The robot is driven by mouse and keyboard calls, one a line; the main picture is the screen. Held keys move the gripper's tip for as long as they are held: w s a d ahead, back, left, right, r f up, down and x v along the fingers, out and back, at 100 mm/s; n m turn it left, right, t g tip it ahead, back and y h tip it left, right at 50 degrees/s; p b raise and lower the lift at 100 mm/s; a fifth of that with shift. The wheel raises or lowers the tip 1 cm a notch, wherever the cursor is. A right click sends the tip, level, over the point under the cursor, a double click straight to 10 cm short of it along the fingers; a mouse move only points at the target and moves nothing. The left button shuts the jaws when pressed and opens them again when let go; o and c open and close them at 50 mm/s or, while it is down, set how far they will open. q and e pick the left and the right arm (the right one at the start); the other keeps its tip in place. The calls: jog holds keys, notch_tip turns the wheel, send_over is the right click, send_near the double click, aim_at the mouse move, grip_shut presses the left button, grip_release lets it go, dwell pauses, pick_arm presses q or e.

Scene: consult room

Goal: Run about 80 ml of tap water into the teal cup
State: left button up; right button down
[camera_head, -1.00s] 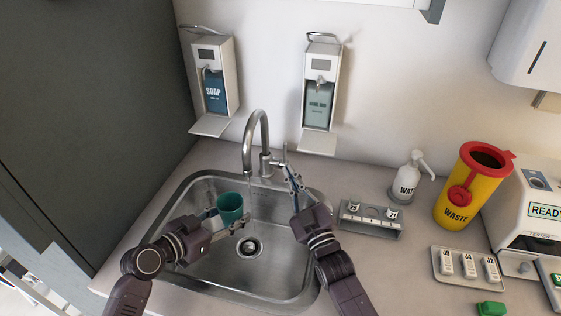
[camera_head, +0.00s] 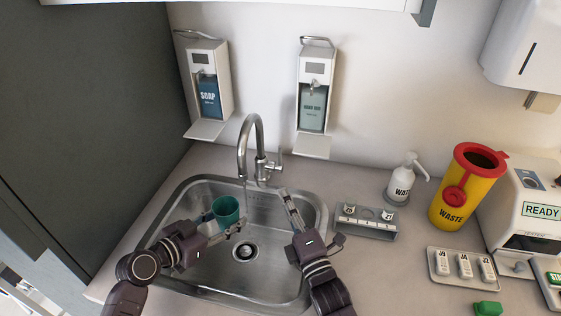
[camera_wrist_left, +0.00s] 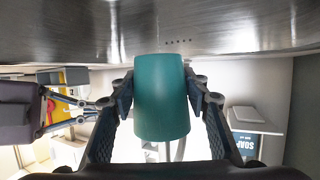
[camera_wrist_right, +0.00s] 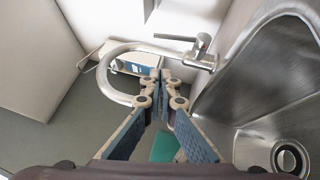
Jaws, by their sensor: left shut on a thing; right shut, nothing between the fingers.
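The teal cup (camera_head: 226,212) is in the sink area, below and slightly left of the tap spout (camera_head: 243,178). My left gripper (camera_head: 225,230) is shut on it; the left wrist view shows a finger on each side of the cup (camera_wrist_left: 162,95). The cup's inside is too small to read. A faint thin line shows below the spout; I cannot tell for sure whether it is water. My right gripper (camera_head: 284,194) is shut and empty, in front of and below the tap lever (camera_head: 277,162), apart from it. The lever also shows in the right wrist view (camera_wrist_right: 201,46).
The steel sink (camera_head: 285,275) has a drain (camera_head: 246,251). Soap (camera_head: 208,92) and second (camera_head: 313,105) dispensers hang on the wall. Right of the sink are a grey rack (camera_head: 366,222), pump bottle (camera_head: 403,180), yellow waste bin (camera_head: 462,195) and labelled tray (camera_head: 464,281).

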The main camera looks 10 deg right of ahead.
send_near(280, 150)
jog(key=w+a, duration=0.3)
jog(key=a, duration=0.2)
jog(key=w+d, duration=0.2)
jog(key=w, duration=0.1)
jog(key=shift+w+d+r, duration=0.2)
jog(key=shift+w+d, duration=0.1)
jog(key=shift+d, duration=0.05)
jog(key=shift+r, duration=0.1)
jog(key=shift+w+d+r, duration=0.3)
jog(key=shift+w+r, duration=0.15)
jog(key=shift+w, duration=0.25)
jog(key=shift+w+d+r, duration=0.1)
jog(key=shift+w+d, duration=0.05)
jog(key=shift+w, duration=0.25)
jog(key=shift+s, duration=0.15)
